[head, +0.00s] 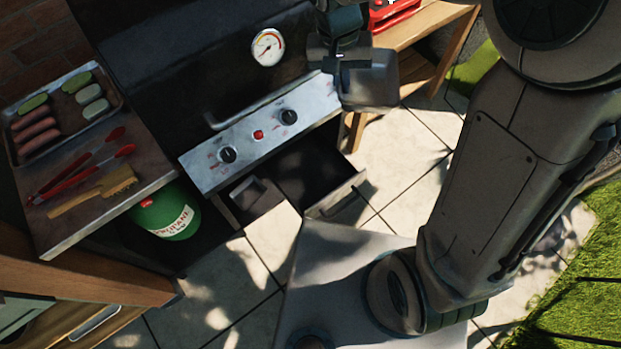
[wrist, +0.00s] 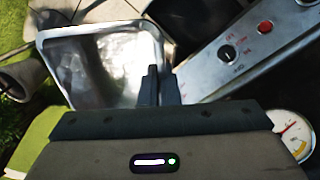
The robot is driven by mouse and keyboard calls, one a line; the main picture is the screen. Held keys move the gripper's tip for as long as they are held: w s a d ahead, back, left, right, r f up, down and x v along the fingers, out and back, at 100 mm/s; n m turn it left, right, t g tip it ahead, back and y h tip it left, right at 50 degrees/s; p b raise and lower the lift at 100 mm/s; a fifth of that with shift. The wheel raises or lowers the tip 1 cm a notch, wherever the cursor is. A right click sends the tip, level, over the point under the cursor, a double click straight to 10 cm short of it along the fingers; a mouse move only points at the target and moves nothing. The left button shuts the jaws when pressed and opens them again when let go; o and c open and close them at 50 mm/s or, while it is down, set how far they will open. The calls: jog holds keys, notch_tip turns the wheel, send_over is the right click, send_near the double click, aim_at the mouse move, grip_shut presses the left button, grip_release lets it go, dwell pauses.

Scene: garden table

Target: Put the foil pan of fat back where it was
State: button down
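The foil pan (head: 370,82) is a square silvery pan, held in the air in front of the grill's right end in the head view. In the wrist view the pan (wrist: 85,75) shows its inside, with a pale, bright patch across its bottom; whether that is fat or glare I cannot tell. An open drawer (head: 338,195) with a dark interior sticks out below the grill's control panel.
The grill's control panel (head: 258,135) has knobs and a handle. A left side shelf (head: 120,200) holds a tray (head: 17,157) of food, red tongs (head: 85,165) and a brush (head: 95,191). A green gas bottle (head: 165,212) stands below. A wooden table (head: 425,22) is at the top right.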

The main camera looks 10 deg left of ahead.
aim_at(306, 193)
jog(key=s+a+f+n+t+b, duration=0.1)
jog(key=s+a+f+n+b, duration=0.25)
jog(key=f+b, duration=0.35)
jog(key=s+a+f+n+b, duration=0.3)
jog(key=s+f+n+b, duration=0.15)
jog(key=b, duration=0.55)
jog(key=shift+n+y, duration=0.3)
notch_tip(306, 193, down, 28)
jog(key=b, duration=0.5)
jog(key=shift+w+r+b, duration=0.1)
jog(key=shift+w+b, duration=0.05)
jog(key=shift+b, duration=0.25)
jog(key=shift+f+b, duration=0.25)
jog(key=shift+b, duration=0.05)
jog(key=c, duration=1.7)
grip_release()
jog(key=shift+r, duration=0.1)
jog(key=shift+r, duration=0.1)
jog(key=r+p, duration=0.1)
jog(key=r, duration=0.3)
jog(key=s+r+p, duration=0.1)
jog(key=r, duration=0.3)
jog(key=a+r+p, duration=0.1)
jog(key=r, duration=0.3)
jog(key=shift+s+p, duration=0.2)
jog(key=shift+p, duration=0.1)
